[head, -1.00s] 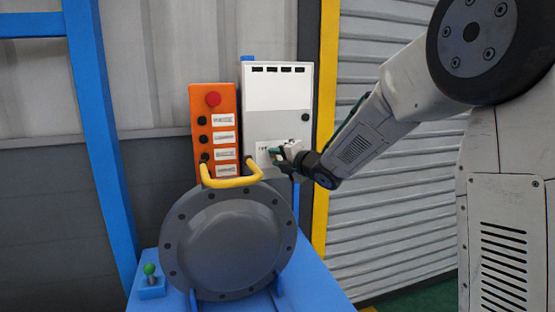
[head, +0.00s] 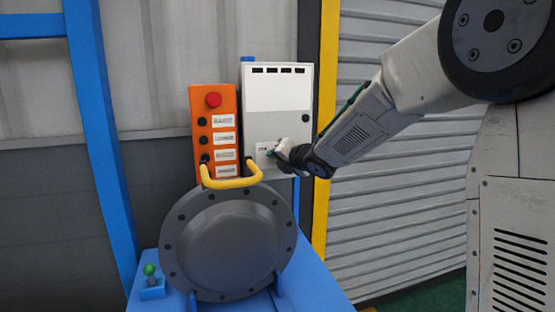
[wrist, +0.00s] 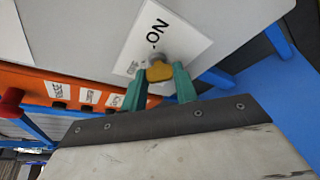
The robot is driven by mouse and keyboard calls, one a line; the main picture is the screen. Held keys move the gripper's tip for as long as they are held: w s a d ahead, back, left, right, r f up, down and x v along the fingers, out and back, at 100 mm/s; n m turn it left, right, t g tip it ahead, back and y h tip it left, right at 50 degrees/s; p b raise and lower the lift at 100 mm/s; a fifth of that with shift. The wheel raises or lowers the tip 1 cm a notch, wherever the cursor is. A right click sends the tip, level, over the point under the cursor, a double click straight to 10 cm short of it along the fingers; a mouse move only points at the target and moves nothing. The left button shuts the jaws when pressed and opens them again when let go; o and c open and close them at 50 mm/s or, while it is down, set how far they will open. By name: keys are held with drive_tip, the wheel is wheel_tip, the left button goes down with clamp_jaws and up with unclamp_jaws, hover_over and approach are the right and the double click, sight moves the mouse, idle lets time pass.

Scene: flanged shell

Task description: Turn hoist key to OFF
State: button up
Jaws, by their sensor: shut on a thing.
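The hoist key is a yellow-brown tab (wrist: 159,72) on a grey round lock in the wrist view. It is set in a white label plate (wrist: 180,38) on a pale cabinet (head: 278,95). The plate reads ON on one side, with smaller lettering at the lower left that is hard to read. My gripper (wrist: 160,86) has its green fingers closed on the key's two sides. In the head view my gripper (head: 276,153) is at the plate on the cabinet's lower front, and it hides the key. Which mark the key points to is unclear.
An orange button box (head: 213,130) with a red button stands left of the cabinet. A yellow handle (head: 232,182) and a grey flanged shell (head: 230,243) are just below. A yellow post (head: 325,130) stands right of the cabinet, behind my arm.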

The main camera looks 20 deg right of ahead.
drive_tip(key=shift+f, duration=0.1)
drive_tip(key=o, duration=1)
drive_tip(key=shift+s, duration=0.1)
drive_tip(key=v, duration=0.7)
drive_tip(key=shift+s+d, duration=0.15)
drive_tip(key=shift+s, duration=0.1)
